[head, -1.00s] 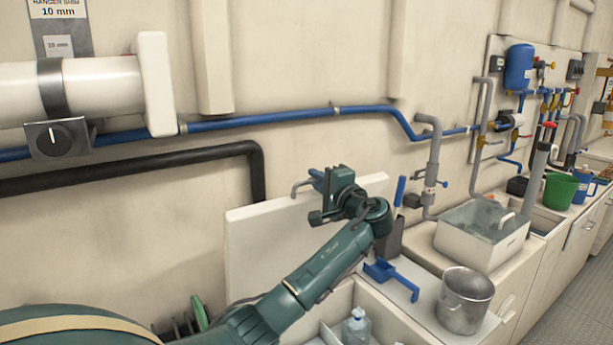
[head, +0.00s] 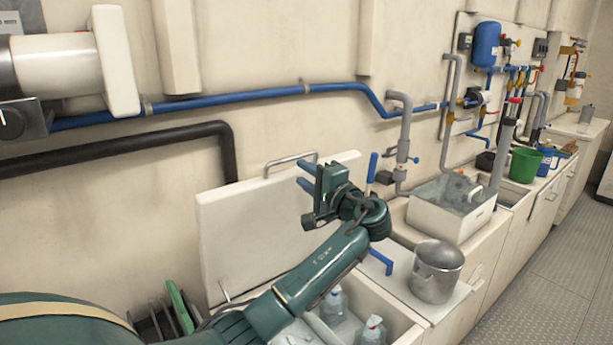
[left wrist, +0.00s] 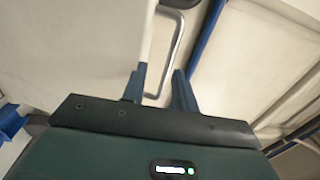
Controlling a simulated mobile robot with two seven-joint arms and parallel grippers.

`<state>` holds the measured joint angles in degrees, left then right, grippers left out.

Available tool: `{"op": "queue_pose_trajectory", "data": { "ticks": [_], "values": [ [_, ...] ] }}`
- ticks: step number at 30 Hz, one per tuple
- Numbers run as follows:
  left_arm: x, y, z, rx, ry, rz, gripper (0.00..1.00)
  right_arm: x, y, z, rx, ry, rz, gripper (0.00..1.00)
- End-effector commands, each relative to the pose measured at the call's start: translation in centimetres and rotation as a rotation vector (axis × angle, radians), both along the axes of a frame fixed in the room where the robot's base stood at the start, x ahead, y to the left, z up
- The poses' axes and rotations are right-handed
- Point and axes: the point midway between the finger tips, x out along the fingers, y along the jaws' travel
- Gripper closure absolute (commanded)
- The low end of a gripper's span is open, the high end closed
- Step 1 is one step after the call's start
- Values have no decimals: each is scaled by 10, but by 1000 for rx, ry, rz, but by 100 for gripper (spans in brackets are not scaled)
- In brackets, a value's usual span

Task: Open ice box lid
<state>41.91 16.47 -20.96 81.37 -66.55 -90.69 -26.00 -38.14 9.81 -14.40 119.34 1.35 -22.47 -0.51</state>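The white ice box lid (head: 255,225) stands raised, leaning back near the wall above its open box (head: 385,305). Its grey bar handle (head: 290,160) is at the top edge and shows in the left wrist view (left wrist: 174,50). My left gripper (head: 306,177) is at the lid's upper right, beside the handle. Its two blue fingers are apart. In the left wrist view the gripper (left wrist: 160,88) points toward the handle, with no finger closed on it. Clear bottles (head: 335,305) stand inside the box. My arm hides part of the lid and box. My right gripper is not in view.
A steel pot (head: 437,272) stands on the counter right of the box, by a partly hidden blue scoop (head: 382,262). A white basin (head: 450,212) and green bucket (head: 525,164) are farther right. A blue pipe (head: 250,98) runs along the wall. Floor (head: 545,265) is clear at right.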

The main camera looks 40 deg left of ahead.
Motion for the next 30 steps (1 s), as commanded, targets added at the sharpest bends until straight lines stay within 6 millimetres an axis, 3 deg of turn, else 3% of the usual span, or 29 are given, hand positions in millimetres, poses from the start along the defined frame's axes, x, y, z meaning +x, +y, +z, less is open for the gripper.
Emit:
{"op": "queue_pose_trajectory", "data": {
  "ticks": [8,21,30],
  "values": [
    [-3,-11,-2,-1,-1,-2,71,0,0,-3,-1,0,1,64],
    [-28,-99,-11,-3,-1,-3,71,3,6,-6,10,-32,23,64],
    [-37,-126,-11,-1,-1,0,71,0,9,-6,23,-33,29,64]
  ]
}}
